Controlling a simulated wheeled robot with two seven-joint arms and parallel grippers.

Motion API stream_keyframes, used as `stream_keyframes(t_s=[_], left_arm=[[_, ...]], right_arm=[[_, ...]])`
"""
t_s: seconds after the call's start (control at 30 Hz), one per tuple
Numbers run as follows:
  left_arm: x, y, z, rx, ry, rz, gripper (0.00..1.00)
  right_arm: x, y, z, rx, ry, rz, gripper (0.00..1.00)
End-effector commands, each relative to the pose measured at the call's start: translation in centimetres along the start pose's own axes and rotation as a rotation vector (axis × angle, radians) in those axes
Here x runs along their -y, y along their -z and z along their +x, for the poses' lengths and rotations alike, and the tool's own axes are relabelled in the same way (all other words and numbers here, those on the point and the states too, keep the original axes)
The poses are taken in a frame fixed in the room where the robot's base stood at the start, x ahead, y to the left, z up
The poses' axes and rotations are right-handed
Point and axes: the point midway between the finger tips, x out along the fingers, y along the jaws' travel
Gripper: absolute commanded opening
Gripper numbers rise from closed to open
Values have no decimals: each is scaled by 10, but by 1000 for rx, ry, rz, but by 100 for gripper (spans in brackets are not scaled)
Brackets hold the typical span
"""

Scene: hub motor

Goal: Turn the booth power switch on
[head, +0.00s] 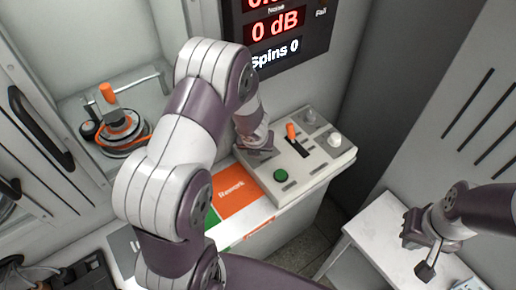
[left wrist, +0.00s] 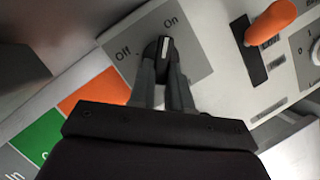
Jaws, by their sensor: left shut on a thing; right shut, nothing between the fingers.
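The booth power switch is a black knob (left wrist: 165,46) with a white line, on a grey plate marked Off and On. In the left wrist view the line points up toward the On label. My left gripper (left wrist: 164,76) is shut on the knob; in the head view it (head: 256,150) is at the back left corner of the control panel (head: 318,178) and hides the knob. My right gripper (head: 426,270) is shut and empty, over the white table at the lower right.
The panel also has an orange lever (head: 291,131), a green button (head: 281,175) and a white knob (head: 334,140). A dark display (head: 280,35) reads 0 dB and Spins 0. An orange Rework area (head: 236,190) lies left of the panel. A motor fixture (head: 120,127) stands in the booth.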

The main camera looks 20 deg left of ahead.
Motion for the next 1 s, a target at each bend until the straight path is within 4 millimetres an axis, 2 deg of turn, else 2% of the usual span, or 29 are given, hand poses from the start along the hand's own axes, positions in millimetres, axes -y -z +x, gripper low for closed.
stream_keyframes(t_s=[0.7, 0.73, 0.8, 1.0], left_arm=[[-1, -3, -1, 6, 27, 66, 0], [-1, -3, -1, 6, 27, 66, 25], [-1, -2, -1, 5, 27, 66, 44], [-1, -1, -1, 3, 27, 65, 44]], right_arm=[[0, 0, 3, 0, 0, 0, 0], [0, 0, 3, 0, 0, 0, 0], [0, 0, 3, 0, 0, 0, 0], [0, 0, 3, 0, 0, 0, 0]])
